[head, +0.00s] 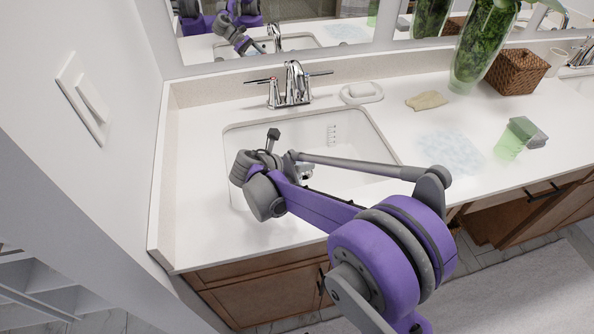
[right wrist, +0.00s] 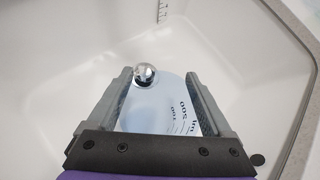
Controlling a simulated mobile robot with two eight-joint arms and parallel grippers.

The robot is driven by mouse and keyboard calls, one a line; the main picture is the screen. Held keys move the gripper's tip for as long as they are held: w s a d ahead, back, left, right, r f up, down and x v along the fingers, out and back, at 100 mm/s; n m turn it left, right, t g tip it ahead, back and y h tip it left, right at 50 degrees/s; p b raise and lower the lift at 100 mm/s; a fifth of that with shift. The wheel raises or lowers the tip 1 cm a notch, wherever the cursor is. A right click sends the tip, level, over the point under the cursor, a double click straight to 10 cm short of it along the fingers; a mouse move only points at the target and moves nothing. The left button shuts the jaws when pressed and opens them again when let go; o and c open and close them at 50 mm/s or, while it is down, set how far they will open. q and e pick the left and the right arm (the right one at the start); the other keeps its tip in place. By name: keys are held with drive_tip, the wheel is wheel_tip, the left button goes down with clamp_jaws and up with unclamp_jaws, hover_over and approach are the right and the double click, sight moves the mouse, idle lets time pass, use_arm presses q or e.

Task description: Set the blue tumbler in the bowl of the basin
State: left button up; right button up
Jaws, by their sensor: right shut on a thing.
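The blue tumbler (right wrist: 155,113) is pale and see-through, with dark printed marks. In the right wrist view it sits between the two fingers of my right gripper (right wrist: 158,78), which is shut on it. The white basin (right wrist: 75,60) surrounds them in that view, with the shiny drain (right wrist: 145,75) just beyond the tumbler. In the head view my right gripper (head: 302,173) is over the basin (head: 365,145), and my wrist hides the tumbler. I cannot tell whether the tumbler touches the basin floor. My left gripper is not in view.
The faucet (head: 292,85) stands behind the basin, with a soap dish (head: 361,93) to its right. A beige object (head: 427,101), a green tumbler (head: 509,144), a tall green vase (head: 480,50) and a wicker basket (head: 517,71) are on the counter. A wall is at the left.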

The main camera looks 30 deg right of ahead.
drive_tip(key=shift+f, duration=1.5)
drive_tip(key=shift+f, duration=0.1)
drive_tip(key=o, duration=1.3)
drive_tip(key=shift+b, duration=0.3)
drive_tip(key=shift+r, duration=0.25)
drive_tip(key=p+v, duration=0.1)
drive_tip(key=v, duration=1.1)
drive_tip(key=shift+f, duration=0.1)
